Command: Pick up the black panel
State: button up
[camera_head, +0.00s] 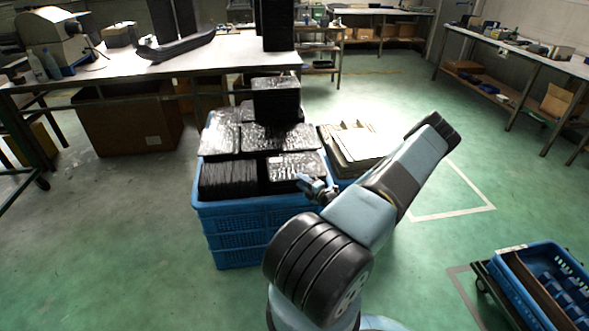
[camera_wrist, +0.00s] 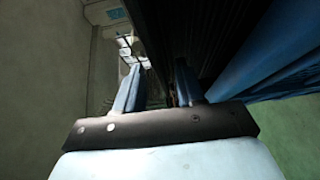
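Black panels (camera_head: 228,178) are packed upright in the front left of a blue crate (camera_head: 240,212). More dark, shiny panels (camera_head: 297,166) fill the front right of the crate, and others lie in stacks behind. My gripper (camera_head: 312,183) is at the crate's front right corner, beside the front right panels. In the wrist view my gripper (camera_wrist: 158,72) has its two fingers apart. Dark ridged panel edges (camera_wrist: 205,35) show behind and to the right of the fingers, and the right finger overlaps them. I cannot tell whether either finger touches a panel.
A taller black stack (camera_head: 276,98) rises at the crate's back. A workbench (camera_head: 215,55) stands behind. Another blue crate (camera_head: 545,290) sits at lower right. Green floor is open between.

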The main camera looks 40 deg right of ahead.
jog(key=shift+w, duration=0.3)
grip_shut()
dwell(0.3)
